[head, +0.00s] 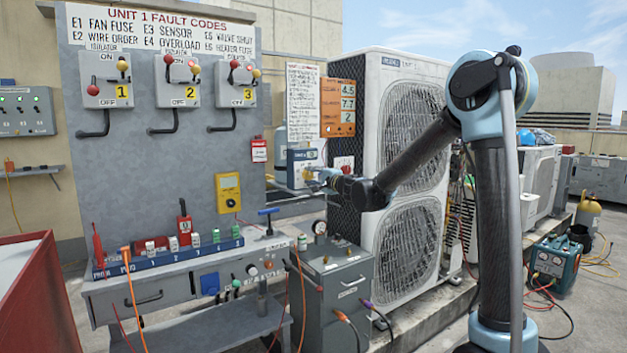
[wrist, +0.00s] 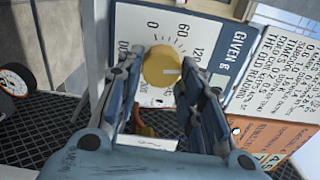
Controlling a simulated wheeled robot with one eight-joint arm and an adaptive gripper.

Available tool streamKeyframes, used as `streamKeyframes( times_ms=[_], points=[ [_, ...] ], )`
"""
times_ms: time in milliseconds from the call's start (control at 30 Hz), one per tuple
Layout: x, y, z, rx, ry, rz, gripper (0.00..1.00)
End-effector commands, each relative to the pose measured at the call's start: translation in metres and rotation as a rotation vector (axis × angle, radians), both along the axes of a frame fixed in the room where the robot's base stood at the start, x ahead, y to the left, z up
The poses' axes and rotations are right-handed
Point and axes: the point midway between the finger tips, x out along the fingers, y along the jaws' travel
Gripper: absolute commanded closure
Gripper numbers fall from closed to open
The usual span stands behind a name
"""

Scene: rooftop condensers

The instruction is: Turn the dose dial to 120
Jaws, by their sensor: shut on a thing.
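The dose dial (wrist: 160,64) is a round yellow knob on a pale panel printed with 0, 60 and 120. A pale mark on the knob points right, close to the 120 side; its exact setting I cannot tell. My gripper (wrist: 163,72) has one finger on each side of the knob and is shut on it. The knob is mostly hidden there.
A caged condenser unit (head: 372,95) stands just right of the box. An orange board (head: 338,107) and a white notice (head: 302,100) are above it. A grey cabinet with a gauge (head: 335,285) and a bench (head: 180,285) stand below.

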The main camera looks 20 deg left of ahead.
Motion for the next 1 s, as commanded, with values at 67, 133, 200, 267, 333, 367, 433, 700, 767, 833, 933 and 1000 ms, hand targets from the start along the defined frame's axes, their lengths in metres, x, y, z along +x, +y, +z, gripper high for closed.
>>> streamKeyframes(
  times_ms=[67,133,200,267,333,367,433,700,767,833,933,1000],
  points=[
    [-0.002,-0.001,-0.002,-0.001,-0.002,0.000,0.89],
    [-0.002,-0.001,-0.002,-0.002,-0.001,0.001,0.89],
    [-0.002,-0.001,-0.002,-0.003,-0.002,0.002,0.89],
    [-0.002,-0.001,-0.002,-0.003,-0.002,0.002,0.89],
    [-0.002,0.000,-0.002,-0.003,-0.002,0.002,0.50],
    [-0.002,0.000,-0.002,-0.002,-0.002,0.002,0.46],
    [-0.002,0.000,-0.001,-0.001,-0.002,0.003,0.46],
    [-0.002,0.000,-0.001,-0.001,-0.002,0.003,0.46],
    [-0.004,-0.002,-0.001,-0.001,-0.002,0.003,0.46],
    [-0.007,-0.006,0.000,-0.001,-0.002,0.003,0.46],
    [-0.015,-0.015,0.000,-0.001,-0.002,0.003,0.46],
    [-0.022,-0.024,-0.001,-0.002,-0.001,0.003,0.46]
  ],
)
